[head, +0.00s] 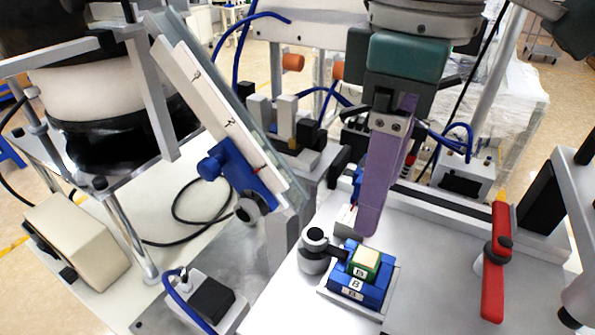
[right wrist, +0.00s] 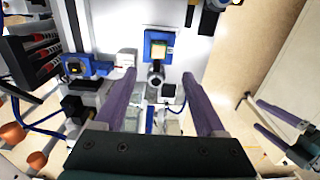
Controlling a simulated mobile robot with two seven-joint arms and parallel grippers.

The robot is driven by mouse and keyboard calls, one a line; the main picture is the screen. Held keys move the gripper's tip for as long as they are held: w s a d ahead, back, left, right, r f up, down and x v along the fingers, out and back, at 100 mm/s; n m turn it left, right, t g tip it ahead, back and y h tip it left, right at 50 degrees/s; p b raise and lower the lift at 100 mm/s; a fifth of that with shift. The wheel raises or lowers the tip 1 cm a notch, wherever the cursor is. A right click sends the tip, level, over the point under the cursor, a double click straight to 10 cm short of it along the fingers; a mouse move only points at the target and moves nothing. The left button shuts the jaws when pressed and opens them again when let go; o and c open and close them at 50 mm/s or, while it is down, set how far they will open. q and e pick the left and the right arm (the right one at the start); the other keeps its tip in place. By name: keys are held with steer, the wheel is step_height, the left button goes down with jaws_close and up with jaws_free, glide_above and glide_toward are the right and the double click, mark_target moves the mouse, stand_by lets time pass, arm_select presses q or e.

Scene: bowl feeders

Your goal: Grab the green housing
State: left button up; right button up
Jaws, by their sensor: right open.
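The green housing (head: 365,262) has a cream top and sits in a blue fixture (head: 345,286) on a white plate. In the right wrist view the housing (right wrist: 159,50) shows beyond my fingertips, roughly midway between them. My right gripper (head: 369,232) is open and empty, its purple fingers pointing down just above and behind the housing. In the head view the near finger hides most of the other.
A black-knobbed clamp (head: 316,245) stands just left of the fixture, its arm reaching the blue block. A red handle (head: 495,262) stands upright to the right. A sloped feeder rail (head: 222,115) rises at the left. The plate between fixture and red handle is clear.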

mark_target(366, 257)
steer(key=f, duration=0.4)
steer(key=shift+w+d+p, duration=0.15)
steer(key=shift+w+p, duration=0.05)
steer(key=shift+p, duration=0.1)
steer(key=f, duration=0.6)
steer(key=shift+s+p, duration=0.25)
steer(key=shift+p, duration=0.15)
steer(key=shift+c, duration=0.2)
jaws_close()
